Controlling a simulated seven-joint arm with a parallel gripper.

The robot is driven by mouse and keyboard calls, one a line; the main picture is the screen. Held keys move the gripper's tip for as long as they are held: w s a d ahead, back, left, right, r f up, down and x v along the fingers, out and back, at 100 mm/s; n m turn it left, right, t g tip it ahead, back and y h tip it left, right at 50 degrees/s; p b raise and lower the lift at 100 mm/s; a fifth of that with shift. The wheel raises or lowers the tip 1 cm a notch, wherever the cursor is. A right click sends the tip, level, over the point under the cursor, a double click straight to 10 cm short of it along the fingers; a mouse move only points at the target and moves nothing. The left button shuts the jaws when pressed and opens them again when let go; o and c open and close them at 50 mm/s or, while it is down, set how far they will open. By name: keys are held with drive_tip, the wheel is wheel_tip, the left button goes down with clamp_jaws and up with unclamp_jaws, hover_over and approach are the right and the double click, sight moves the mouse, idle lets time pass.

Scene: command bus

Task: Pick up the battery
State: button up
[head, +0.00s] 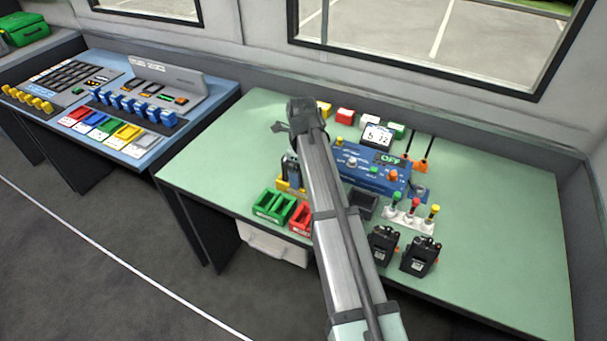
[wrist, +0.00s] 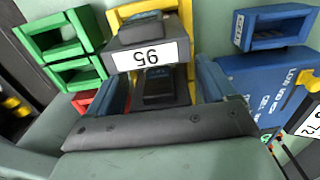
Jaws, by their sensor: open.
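A dark block that looks like the battery (wrist: 158,88) sits in a yellow holder (wrist: 140,10) in the wrist view. A white number label shows on the dark part above it. My gripper (wrist: 166,88) is open, with one blue finger on each side of the dark block. I cannot tell whether the fingers touch it. In the head view, the yellow holder (head: 290,187) stands left of my arm, behind the green bins. My arm hides part of that area.
Green bins (head: 273,206) and a red bin (head: 301,218) stand close by. A blue control panel (head: 365,172) lies to the right. Two black radios (head: 420,255) stand near the front. The table's right side (head: 510,230) is clear.

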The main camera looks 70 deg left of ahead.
drive_tip(key=shift+f, duration=0.1)
drive_tip(key=shift+c, duration=0.2)
drive_tip(key=c, duration=1.1)
drive_tip(key=shift+o, duration=0.2)
